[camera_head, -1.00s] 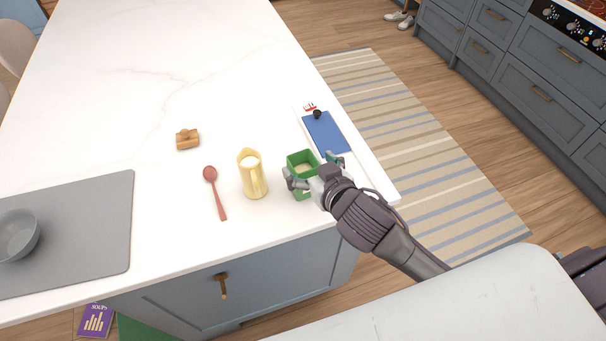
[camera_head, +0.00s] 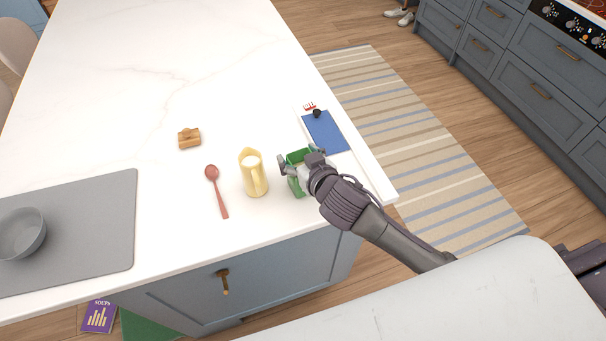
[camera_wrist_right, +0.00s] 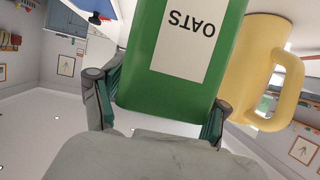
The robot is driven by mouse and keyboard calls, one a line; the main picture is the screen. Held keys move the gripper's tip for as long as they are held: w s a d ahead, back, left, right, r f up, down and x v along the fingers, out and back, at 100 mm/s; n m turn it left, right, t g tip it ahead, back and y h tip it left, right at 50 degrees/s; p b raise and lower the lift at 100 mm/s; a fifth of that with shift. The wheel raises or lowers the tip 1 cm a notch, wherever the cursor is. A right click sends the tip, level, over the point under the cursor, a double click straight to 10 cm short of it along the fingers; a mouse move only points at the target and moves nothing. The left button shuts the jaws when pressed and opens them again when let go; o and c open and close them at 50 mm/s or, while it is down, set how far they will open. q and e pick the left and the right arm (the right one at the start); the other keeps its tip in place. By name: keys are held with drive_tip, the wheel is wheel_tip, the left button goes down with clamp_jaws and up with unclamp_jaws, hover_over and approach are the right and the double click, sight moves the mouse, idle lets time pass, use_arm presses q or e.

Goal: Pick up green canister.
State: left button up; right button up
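The green canister (camera_head: 294,186) stands near the right front corner of the white counter, just right of the yellow pitcher. My right gripper (camera_head: 303,166) has one finger on each side of it. In the right wrist view the canister (camera_wrist_right: 170,104) fills the space between the fingers and bears a white label reading OATS, upside down. The finger pads there lie against its sides, so my right gripper is shut on it. I see no clear gap between the canister's base and the counter. My left gripper is not in view.
The yellow pitcher (camera_head: 253,177) stands close on the left; a red spoon (camera_head: 217,192) lies beyond it. A blue clipboard (camera_head: 324,132) lies behind the canister by the right edge. A wooden item (camera_head: 189,138) and a grey mat (camera_head: 108,225) with a bowl (camera_head: 20,234) are farther left.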

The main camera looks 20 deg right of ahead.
drive_tip(key=c, duration=0.6)
